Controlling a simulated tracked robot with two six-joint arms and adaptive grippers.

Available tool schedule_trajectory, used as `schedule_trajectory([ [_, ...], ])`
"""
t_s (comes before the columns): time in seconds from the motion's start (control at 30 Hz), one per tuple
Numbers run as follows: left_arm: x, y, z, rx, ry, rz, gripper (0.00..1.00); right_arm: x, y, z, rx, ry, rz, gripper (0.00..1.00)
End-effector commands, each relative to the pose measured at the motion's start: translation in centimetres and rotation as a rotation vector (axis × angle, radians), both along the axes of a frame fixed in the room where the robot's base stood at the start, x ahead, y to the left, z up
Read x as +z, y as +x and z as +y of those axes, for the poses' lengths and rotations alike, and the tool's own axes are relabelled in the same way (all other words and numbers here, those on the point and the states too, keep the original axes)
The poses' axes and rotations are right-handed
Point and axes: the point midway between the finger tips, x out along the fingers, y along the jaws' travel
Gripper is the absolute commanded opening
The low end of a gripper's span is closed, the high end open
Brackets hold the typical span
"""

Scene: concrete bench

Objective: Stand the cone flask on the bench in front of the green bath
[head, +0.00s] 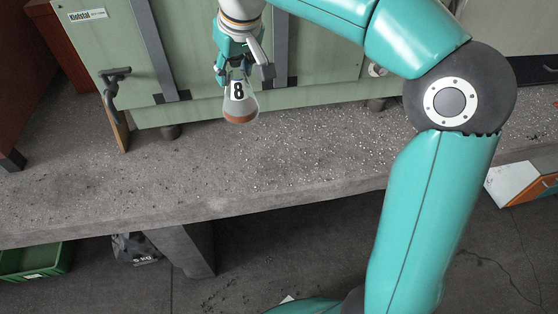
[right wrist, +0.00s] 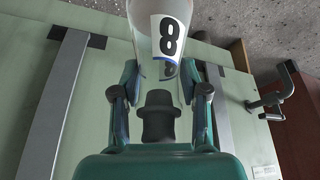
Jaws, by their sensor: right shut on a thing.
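The cone flask (head: 239,104) has a white label with a black 8 and orange-brown contents at its base. My right gripper (head: 243,73) is shut on its upper part, with the flask's wide end down. In the right wrist view the flask (right wrist: 146,50) sits between the two fingers, with a dark stopper-like piece (right wrist: 158,118) nearer the palm. The green bath (head: 310,95) stands at the back of the concrete bench (head: 200,175). The flask overlaps the bath's lower front edge in the head view; any gap under it is unclear. My left gripper is out of view.
The bench strip in front of the bath is bare. A black handle (head: 113,85) sticks out from the bath front, and grey straps (head: 158,50) run down it. A green crate (head: 35,261) is on the floor below. An orange-white box (head: 520,184) is at right.

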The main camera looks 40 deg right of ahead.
Motion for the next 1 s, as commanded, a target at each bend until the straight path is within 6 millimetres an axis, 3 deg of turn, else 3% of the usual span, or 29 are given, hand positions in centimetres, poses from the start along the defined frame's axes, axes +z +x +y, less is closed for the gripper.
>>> schedule_trajectory([
  [0.17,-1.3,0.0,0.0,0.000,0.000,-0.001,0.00,-3.1,-0.2,-0.1,0.000,-0.001,0.005,0.00],
  [0.4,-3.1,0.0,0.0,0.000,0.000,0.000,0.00,-9.6,-0.2,-0.1,0.000,-0.001,0.006,0.00],
  [0.6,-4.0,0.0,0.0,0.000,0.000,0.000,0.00,-13.9,-0.1,-0.1,-0.001,-0.002,0.002,0.00],
  [0.87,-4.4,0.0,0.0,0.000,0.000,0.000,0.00,-15.9,-0.1,-0.1,-0.001,0.000,0.001,0.00],
  [1.0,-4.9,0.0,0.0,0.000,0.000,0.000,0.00,-17.9,-0.1,-0.1,-0.001,-0.001,0.004,0.00],
])
